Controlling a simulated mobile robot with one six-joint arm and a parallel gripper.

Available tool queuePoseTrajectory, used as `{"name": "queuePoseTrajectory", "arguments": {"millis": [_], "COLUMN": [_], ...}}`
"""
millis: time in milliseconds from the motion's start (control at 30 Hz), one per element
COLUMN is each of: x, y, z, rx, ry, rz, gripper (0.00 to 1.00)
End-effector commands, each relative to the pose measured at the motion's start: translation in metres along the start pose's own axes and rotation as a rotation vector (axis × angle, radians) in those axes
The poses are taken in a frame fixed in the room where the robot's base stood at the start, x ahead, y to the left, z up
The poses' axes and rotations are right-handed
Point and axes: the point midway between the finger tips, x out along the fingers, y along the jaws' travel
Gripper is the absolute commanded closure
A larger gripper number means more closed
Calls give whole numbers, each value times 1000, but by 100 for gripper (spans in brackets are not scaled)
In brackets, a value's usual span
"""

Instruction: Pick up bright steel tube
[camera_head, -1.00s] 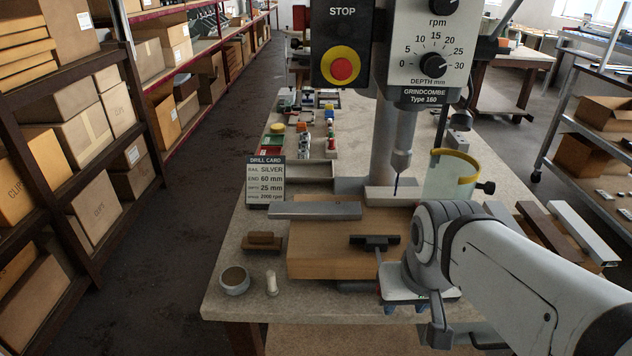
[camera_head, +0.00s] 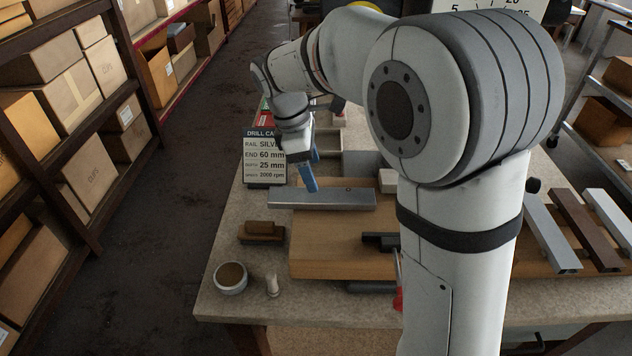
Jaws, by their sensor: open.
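A bright, pale grey metal tube (camera_head: 335,199) lies level across the back left of the wooden board, its left end jutting past the board's edge. My gripper (camera_head: 309,180) hangs over the left half of this tube, its blue fingers pointing down. The jaws are open with nothing seen between them. The visible fingertip is at or just above the tube's far edge in the picture; I cannot tell whether it touches. My arm hides the drill press and much of the board's right side.
A grey tube (camera_head: 550,235), a brown tube (camera_head: 585,232) and a whitish tube (camera_head: 608,212) lie side by side at the right. A brush (camera_head: 262,231), a round bowl (camera_head: 231,278) and a small pale peg (camera_head: 272,286) sit front left.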

Motion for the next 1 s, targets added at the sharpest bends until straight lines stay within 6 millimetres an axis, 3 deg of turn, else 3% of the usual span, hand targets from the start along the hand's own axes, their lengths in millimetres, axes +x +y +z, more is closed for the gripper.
{"name": "queuePoseTrajectory", "arguments": {"millis": [333,600,900,1000], "x": [33,70,76,75], "y": [-2,-3,-3,-3], "z": [-6,-9,-10,-10], "rx": [-19,-22,-23,-24], "ry": [-2,-2,0,0], "rz": [2,3,6,6], "gripper": [26,26,26,34]}}
